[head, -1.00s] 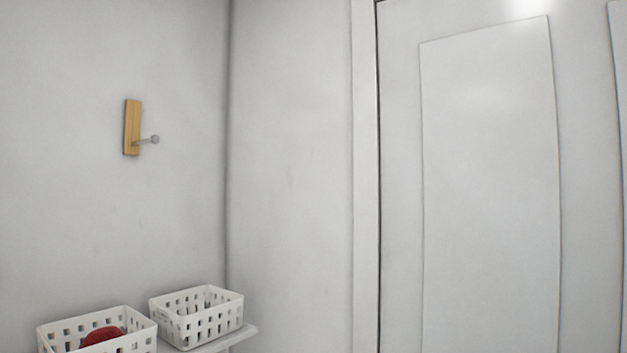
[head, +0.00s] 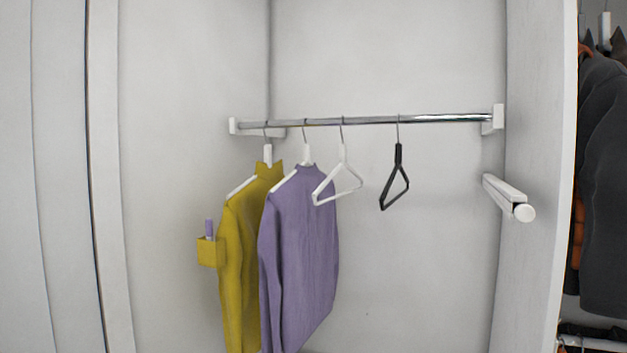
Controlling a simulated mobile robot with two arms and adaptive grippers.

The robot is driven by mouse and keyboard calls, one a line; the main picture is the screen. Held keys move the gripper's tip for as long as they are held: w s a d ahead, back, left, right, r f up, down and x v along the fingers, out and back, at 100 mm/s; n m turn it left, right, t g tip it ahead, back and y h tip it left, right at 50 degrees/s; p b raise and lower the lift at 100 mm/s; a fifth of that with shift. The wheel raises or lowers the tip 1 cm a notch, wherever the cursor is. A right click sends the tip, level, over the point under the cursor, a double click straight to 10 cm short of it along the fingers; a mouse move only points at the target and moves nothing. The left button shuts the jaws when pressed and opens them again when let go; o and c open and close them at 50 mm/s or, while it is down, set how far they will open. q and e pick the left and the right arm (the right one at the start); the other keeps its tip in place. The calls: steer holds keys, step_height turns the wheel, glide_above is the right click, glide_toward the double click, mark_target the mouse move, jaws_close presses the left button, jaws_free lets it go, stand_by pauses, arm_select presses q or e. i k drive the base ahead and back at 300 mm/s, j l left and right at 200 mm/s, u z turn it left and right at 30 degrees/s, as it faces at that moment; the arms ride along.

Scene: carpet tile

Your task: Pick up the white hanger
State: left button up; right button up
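An empty white hanger (head: 343,183) hangs by its hook from a metal rail (head: 430,119), near the rail's middle. It is between a purple garment (head: 305,245) on its left and an empty black hanger (head: 396,180) on its right. The purple garment and a mustard garment (head: 238,275) hang on white hangers too, mostly covered by the cloth. The bare white hanger's lower left corner overlaps the purple garment in the picture. Neither of my grippers shows in the head view.
Beyond that panel, dark clothes (head: 607,180) hang at the far right. The space around the black hanger and below it is clear.

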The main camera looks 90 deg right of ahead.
mark_target(342, 146)
steer(key=z, duration=2.9)
steer(key=u, duration=5.3)
steer(key=z, duration=5.3)
